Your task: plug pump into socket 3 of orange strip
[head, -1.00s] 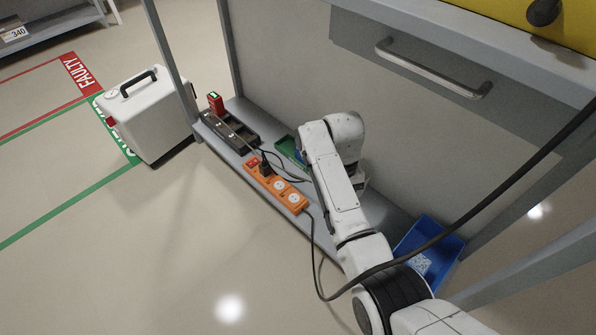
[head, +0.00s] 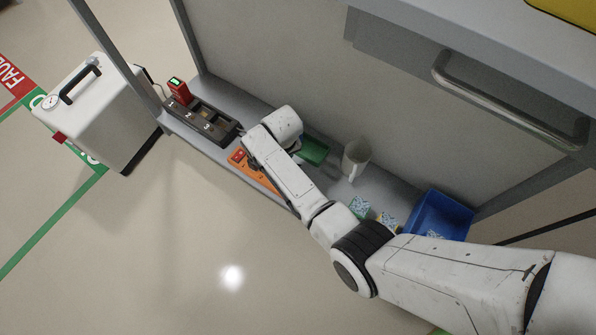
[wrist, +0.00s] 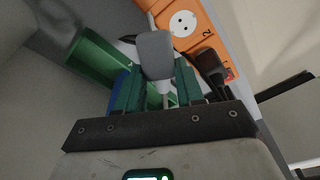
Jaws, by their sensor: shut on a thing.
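The orange strip (head: 262,181) lies on the low shelf, partly covered by my arm in the head view. In the wrist view the orange strip (wrist: 205,35) shows one empty round white socket (wrist: 183,23) and a printed 2. A black plug (wrist: 210,70) sits on the strip, right of my fingers. My gripper (wrist: 157,78) has teal fingers shut on a grey plug (wrist: 155,55), held beside the strip and apart from the empty socket as far as I can see. The head view hides my fingertips behind the arm. Which device the grey plug belongs to is not visible.
A dark strip (head: 218,127) with a red device (head: 180,92) stands farther left. A green tray (head: 314,151), white mug (head: 357,152), small packets (head: 360,207) and blue bin (head: 428,213) lie to the right. A white case (head: 105,115) stands on the floor.

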